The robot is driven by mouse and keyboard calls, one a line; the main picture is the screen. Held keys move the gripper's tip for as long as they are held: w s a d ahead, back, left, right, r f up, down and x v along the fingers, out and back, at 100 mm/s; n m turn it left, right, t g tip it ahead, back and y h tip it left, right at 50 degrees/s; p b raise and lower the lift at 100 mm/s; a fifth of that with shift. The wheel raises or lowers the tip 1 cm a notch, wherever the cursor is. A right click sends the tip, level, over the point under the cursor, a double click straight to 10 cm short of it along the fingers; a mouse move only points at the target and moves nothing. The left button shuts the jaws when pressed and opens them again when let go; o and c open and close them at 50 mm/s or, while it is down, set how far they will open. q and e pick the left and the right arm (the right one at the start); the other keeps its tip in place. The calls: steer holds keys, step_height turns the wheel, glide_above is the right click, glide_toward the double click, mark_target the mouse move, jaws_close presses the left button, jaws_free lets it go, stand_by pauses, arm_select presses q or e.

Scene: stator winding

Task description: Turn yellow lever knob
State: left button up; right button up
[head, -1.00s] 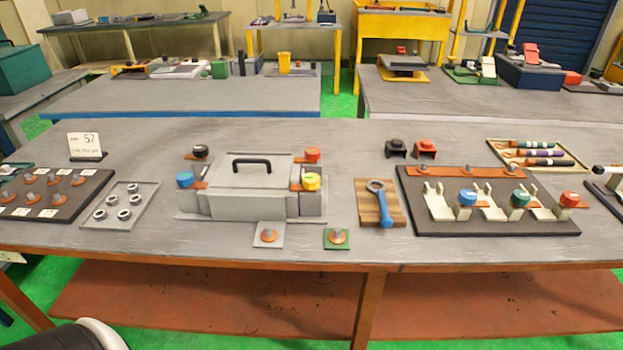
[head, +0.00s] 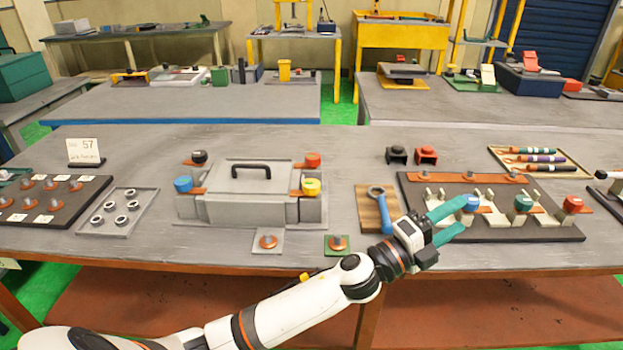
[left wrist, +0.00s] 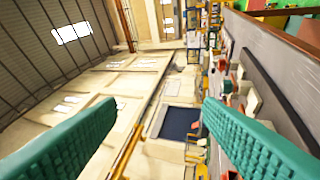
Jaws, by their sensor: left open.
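The yellow lever knob (head: 311,186) is at the right side of a grey box (head: 245,184) with a black handle, in the head view. A red knob (head: 312,160) is behind it, and a blue knob (head: 183,184) and a black knob (head: 199,157) are at the box's left side. My left gripper (head: 457,220) has teal fingers and is open and empty. My right gripper is not in view.
A dark board (head: 470,253) with white brackets and blue, green and red knobs is near the left gripper. Two small plates lie before the box. Parts trays are at left.

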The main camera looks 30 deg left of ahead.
arm_select(q)
steer(key=w+d+r+m+g+h, duration=0.15)
steer(key=d+m+g+h, duration=0.4)
steer(key=m+g, duration=0.6)
step_height(320, 180, up, 5)
steer(key=m+g+y, duration=0.7)
steer(key=m+y, duration=0.4)
steer(key=y, duration=0.7)
glide_above(311, 183)
steer(key=shift+t, duration=0.25)
step_height(311, 183, down, 11)
steer(key=shift+f+p, duration=0.15)
steer(key=shift+p, duration=0.35)
steer(key=shift+c, duration=0.5)
steer(key=c, duration=0.9)
